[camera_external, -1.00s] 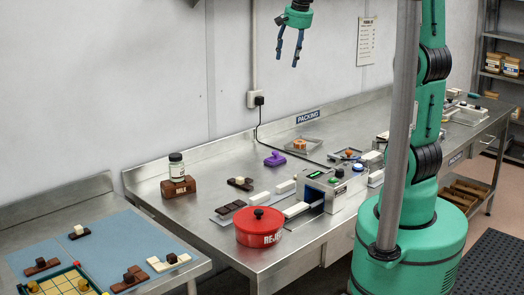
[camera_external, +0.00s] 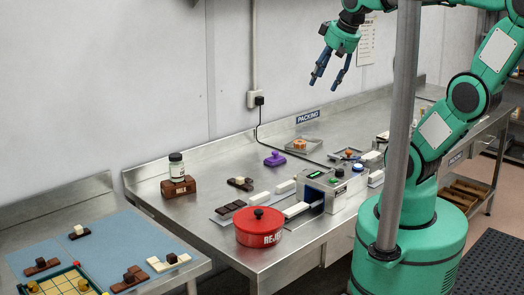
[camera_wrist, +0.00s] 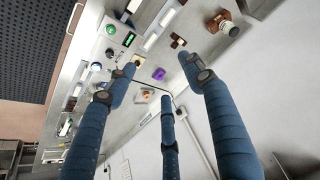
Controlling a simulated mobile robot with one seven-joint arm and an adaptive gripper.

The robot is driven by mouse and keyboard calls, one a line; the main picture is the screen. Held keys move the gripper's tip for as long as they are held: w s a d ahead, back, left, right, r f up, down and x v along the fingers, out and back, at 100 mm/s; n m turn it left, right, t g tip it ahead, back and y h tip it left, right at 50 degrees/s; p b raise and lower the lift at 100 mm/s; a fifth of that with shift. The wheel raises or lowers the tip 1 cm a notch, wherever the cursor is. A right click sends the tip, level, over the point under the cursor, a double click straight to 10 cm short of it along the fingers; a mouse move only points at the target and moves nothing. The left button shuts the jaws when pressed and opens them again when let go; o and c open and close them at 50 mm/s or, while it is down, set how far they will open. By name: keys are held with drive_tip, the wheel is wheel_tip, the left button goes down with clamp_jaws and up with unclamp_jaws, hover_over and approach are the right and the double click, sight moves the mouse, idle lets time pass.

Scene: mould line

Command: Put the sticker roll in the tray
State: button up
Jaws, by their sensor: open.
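My gripper (camera_external: 326,82) is open and empty, high above the back of the bench; its spread fingers also show in the wrist view (camera_wrist: 157,72). A small orange-tan piece (camera_external: 300,144), perhaps the sticker roll, lies on a shallow grey tray (camera_external: 318,145) near the wall. It also shows in the wrist view (camera_wrist: 146,94), partly between the fingers. A second small tray area to its right holds an orange and blue item (camera_external: 348,153). Which one is the sticker roll I cannot tell for sure.
A purple object (camera_external: 275,159) lies left of the tray. A grey machine (camera_external: 333,188) and a red lidded reject pot (camera_external: 260,227) stand nearer the front.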

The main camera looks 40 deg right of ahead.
drive_tip(key=shift+n, duration=0.9)
drive_tip(key=s, duration=0.1)
drive_tip(key=s+a+f, duration=0.1)
drive_tip(key=s, duration=0.1)
drive_tip(key=s+f, duration=0.1)
drive_tip(key=shift+s+a+f, duration=0.15)
drive_tip(key=shift+s+f, duration=0.1)
drive_tip(key=shift+s, duration=0.05)
wheel_tip(320, 180, down, 8)
drive_tip(key=b, duration=0.8)
